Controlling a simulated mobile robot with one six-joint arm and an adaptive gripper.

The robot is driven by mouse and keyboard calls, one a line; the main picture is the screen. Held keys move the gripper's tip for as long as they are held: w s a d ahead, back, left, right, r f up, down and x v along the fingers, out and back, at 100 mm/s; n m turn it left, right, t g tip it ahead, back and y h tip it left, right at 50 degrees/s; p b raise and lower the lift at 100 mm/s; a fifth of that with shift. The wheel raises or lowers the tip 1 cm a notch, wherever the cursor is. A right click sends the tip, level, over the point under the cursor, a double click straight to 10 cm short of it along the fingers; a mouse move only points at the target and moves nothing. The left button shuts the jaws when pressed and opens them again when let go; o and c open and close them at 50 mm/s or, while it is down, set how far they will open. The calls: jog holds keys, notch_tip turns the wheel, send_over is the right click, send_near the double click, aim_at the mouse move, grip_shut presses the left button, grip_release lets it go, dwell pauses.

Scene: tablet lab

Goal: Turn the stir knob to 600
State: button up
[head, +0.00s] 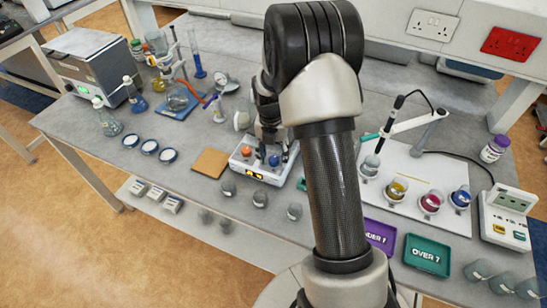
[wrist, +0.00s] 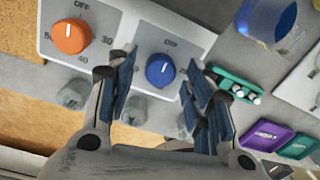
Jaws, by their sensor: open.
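A white hotplate stirrer (head: 262,172) stands on the grey bench, with an orange knob (head: 246,151) and a blue knob (head: 273,160) on it. In the wrist view the orange knob (wrist: 71,36) has OFF, 30, 40 and 50 around it. The blue knob (wrist: 160,70) has OFF above it and a white pointer mark; its other numbers are hidden or unreadable. I cannot read which knob is labelled stir. My gripper (wrist: 158,66) is open, its fingers on either side of the blue knob, without visible contact. In the head view my gripper (head: 272,138) is above the stirrer, partly hidden by my arm.
A brown board (head: 210,163) lies left of the stirrer. Small glass beakers (head: 260,199) stand in front. A green holder (wrist: 232,84) is close to the right finger. Purple (head: 379,236) and green (head: 427,254) trays lie right. Glassware stands behind left.

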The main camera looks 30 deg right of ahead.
jog(key=shift+f, duration=0.35)
jog(key=shift+c, duration=0.2)
jog(key=c, duration=1)
jog(key=shift+c, duration=0.2)
